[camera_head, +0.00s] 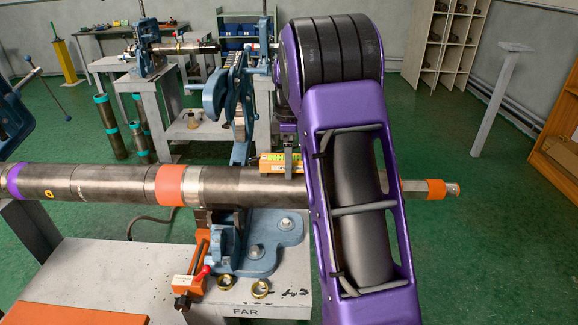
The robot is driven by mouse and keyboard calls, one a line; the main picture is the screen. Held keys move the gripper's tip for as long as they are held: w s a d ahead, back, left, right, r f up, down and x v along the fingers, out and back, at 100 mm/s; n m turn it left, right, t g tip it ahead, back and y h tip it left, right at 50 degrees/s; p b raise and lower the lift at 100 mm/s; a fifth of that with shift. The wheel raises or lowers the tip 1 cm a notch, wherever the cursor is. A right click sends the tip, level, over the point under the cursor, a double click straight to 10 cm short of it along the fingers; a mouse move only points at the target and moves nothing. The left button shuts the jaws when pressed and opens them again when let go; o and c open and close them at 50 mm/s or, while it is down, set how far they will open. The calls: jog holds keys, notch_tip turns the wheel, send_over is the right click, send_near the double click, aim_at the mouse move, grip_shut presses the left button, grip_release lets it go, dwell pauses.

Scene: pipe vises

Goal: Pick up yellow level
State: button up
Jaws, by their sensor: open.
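The yellow level (269,167) rests on top of the large dark pipe (240,186), just left of my purple arm. Its left part shows, with yellow-green details on its upper side. Its right part is hidden behind my gripper and arm. My gripper (289,168) points down at the level from above, and its grey fingers show only in part. It is open. I cannot tell whether the fingers touch the level or straddle it.
The pipe runs across the view, held at a blue vise (258,245) on a grey bench (90,275). A tall blue chain vise (228,100) rises behind. Green floor (455,245) is open at right.

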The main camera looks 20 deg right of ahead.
jog(key=shift+f, duration=0.4)
jog(key=shift+c, duration=0.3)
jog(key=shift+r, duration=0.1)
grip_shut()
